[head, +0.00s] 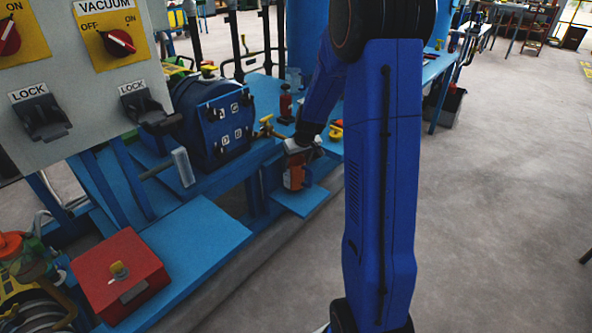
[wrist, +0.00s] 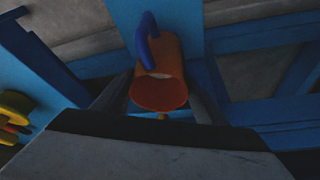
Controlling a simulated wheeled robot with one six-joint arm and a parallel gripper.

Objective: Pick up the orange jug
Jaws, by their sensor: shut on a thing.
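The orange jug (wrist: 160,88) shows in the wrist view between the two fingers of my gripper (wrist: 162,95). Its open round mouth faces the camera and a blue handle (wrist: 147,30) sticks out on its far side. In the head view the jug (head: 294,178) is a small orange-red shape at a low blue shelf (head: 303,202), just below my gripper (head: 296,158). My gripper is shut on the jug, one finger on each side. I cannot tell whether the jug's base touches the shelf.
The grey switch panel (head: 75,90) and a dark blue cylinder unit (head: 215,120) stand left of my arm. A red bottle (head: 286,103) stands on the blue bench behind. Open floor (head: 490,220) lies right.

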